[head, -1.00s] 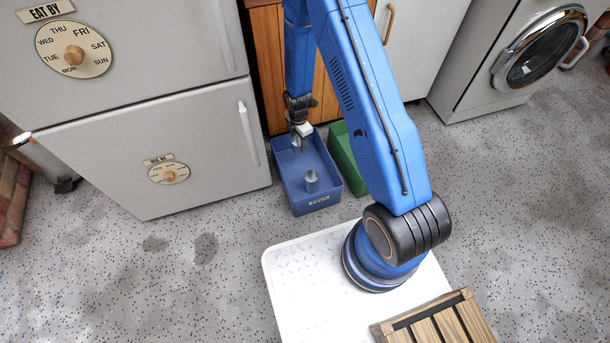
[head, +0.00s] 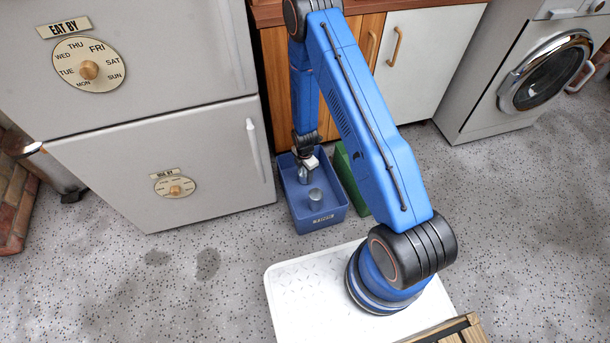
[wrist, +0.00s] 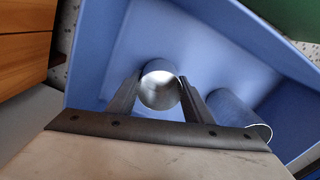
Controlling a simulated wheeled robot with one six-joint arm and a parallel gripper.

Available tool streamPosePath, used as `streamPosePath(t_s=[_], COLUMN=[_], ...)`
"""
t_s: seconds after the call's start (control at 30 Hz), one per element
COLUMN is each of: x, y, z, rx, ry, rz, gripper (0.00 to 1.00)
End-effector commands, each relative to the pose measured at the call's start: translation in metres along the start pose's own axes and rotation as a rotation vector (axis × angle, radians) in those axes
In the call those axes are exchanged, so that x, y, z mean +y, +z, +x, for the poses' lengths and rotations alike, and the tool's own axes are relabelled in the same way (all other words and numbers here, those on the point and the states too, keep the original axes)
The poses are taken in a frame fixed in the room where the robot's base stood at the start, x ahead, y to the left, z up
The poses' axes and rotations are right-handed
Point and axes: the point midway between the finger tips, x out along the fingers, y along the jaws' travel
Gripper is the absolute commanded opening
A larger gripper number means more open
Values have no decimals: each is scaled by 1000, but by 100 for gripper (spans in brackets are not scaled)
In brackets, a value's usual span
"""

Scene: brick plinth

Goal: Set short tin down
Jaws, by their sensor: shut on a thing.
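My gripper (wrist: 158,95) is shut on a silvery tin (wrist: 160,88), one finger on each side of it. In the head view my gripper (head: 306,170) is inside the blue bin, toward its back, and the held tin shows only in small part below it. The wrist view looks down on the tin's round end. I cannot tell whether its bottom touches the bin floor. A second silvery tin (head: 315,198) stands in the bin nearer the front. It also shows in the wrist view (wrist: 232,117), to the right of the held tin and apart from it.
The blue bin (head: 318,221) stands on the speckled floor by the grey fridge (head: 165,165). A green bin (head: 351,184) is close on its right. Wooden cabinet doors (head: 348,60) rise behind. Bare floor lies in front of the bin.

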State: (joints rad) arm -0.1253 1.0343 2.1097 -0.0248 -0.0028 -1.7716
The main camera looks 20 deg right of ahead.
Motion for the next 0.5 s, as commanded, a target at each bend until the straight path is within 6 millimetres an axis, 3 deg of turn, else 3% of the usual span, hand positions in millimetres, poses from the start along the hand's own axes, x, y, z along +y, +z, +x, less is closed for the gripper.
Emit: streamPosePath(t_s=[0.1,0.47,0.5], x=[0,-1,0], y=[0,0,0], z=[10,13,13], rx=[0,0,0], ry=[-1,-1,-1], rz=[1,1,1], gripper=[24,24,50])
